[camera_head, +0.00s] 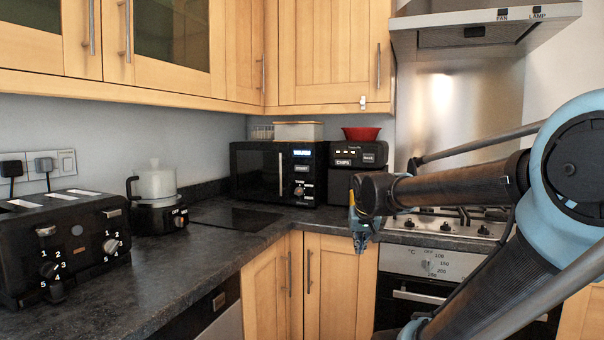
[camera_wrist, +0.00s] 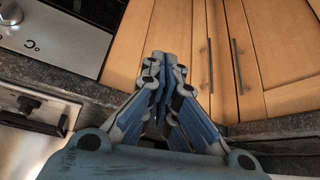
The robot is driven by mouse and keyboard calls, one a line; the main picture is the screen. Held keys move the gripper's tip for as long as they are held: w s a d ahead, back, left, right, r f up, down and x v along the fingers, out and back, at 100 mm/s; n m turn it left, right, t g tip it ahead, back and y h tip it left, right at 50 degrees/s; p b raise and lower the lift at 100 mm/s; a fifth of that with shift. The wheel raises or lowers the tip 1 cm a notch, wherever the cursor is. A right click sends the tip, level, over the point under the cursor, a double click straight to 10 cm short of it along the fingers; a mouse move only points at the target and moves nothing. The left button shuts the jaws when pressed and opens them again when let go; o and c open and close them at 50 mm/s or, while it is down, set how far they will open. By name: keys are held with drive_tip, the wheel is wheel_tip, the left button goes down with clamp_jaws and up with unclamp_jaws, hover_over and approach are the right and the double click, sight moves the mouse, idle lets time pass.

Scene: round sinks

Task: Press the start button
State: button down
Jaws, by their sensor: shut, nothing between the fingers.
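A black microwave (camera_head: 268,170) stands on the counter in the back corner. Its right-hand panel has a lit blue display, a small pale-labelled button (camera_head: 302,168) below it, and a knob (camera_head: 299,190); the button's lettering is too small to read surely. My gripper (camera_head: 359,248) hangs pointing down, right of the microwave and in front of the lower cabinet, clear of the panel. Its fingers are closed together and empty. The wrist view shows the closed fingers (camera_wrist: 165,62) against wooden cabinet doors (camera_wrist: 225,60); the microwave is not in that view.
A black box appliance marked CHIPS (camera_head: 345,162) stands right of the microwave, with a red bowl (camera_head: 361,133) on top. A gas hob (camera_head: 450,222) lies at right. A toaster (camera_head: 75,240) and a white-topped pot appliance (camera_head: 157,186) stand at left. The counter (camera_head: 235,235) before the microwave is largely clear.

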sight(302, 168)
drive_tip(key=w+a+r+t+y, duration=0.1)
drive_tip(key=w+a+r+t, duration=0.1)
drive_tip(key=w+a+r, duration=0.4)
drive_tip(key=w+a+r+t+y, duration=0.1)
drive_tip(key=w+a+r, duration=0.5)
drive_tip(key=w+a, duration=0.4)
drive_tip(key=w+a+r+t+y, duration=0.1)
drive_tip(key=w+a+r+t, duration=0.1)
drive_tip(key=w+a+r, duration=0.4)
drive_tip(key=w+a, duration=0.2)
drive_tip(key=w, duration=0.2)
drive_tip(key=shift+w+n+t+y, duration=0.3)
drive_tip(key=shift+w+y, duration=0.05)
drive_tip(key=shift+y, duration=0.05)
drive_tip(key=w+d, duration=0.3)
drive_tip(key=w, duration=0.5)
drive_tip(key=shift+w, duration=0.2)
drive_tip(key=shift+w+d, duration=0.15)
drive_tip(key=shift+w, duration=0.1)
